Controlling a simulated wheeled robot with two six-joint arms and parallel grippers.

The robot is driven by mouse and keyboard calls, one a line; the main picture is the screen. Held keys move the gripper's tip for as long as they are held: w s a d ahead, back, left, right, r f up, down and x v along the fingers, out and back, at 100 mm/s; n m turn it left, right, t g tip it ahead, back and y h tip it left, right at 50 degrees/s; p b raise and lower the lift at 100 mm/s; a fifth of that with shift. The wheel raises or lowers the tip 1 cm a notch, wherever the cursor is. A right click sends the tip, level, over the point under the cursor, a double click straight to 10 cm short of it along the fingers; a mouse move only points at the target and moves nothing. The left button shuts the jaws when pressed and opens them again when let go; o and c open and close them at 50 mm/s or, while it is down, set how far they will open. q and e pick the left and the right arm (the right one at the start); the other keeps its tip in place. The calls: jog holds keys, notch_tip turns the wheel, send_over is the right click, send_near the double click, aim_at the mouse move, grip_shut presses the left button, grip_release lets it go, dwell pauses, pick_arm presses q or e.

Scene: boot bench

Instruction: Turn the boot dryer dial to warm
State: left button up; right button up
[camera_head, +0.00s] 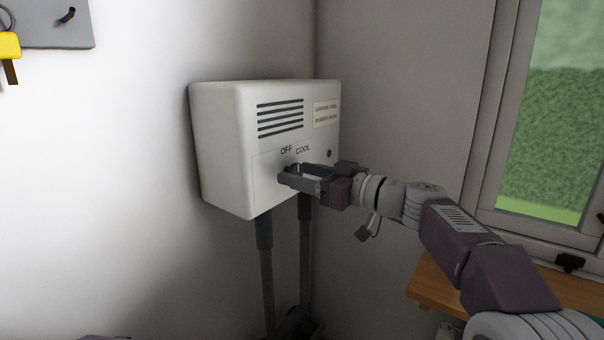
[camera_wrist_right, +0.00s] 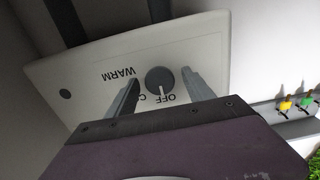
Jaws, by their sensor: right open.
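The white boot dryer (camera_head: 225,130) hangs on the wall near the corner, with OFF and COOL printed on its front in the head view. Its dark round dial (camera_wrist_right: 158,79) shows in the right wrist view, where the picture is turned over; its light mark points at OFF. WARM is printed farther round the dial. My right gripper (camera_head: 292,173) is at the dial, open, with one finger on each side. In the wrist view the fingers (camera_wrist_right: 160,78) stand apart from the dial's sides. In the head view they mostly hide it. My left gripper is out of view.
Two dark-topped tubes (camera_head: 265,235) hang below the dryer. A window (camera_head: 490,120) and a wooden bench top (camera_head: 432,285) are at right. A grey hook board (camera_head: 55,25) with a yellow-tagged key is at upper left. The wall left of the dryer is clear.

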grip_shut()
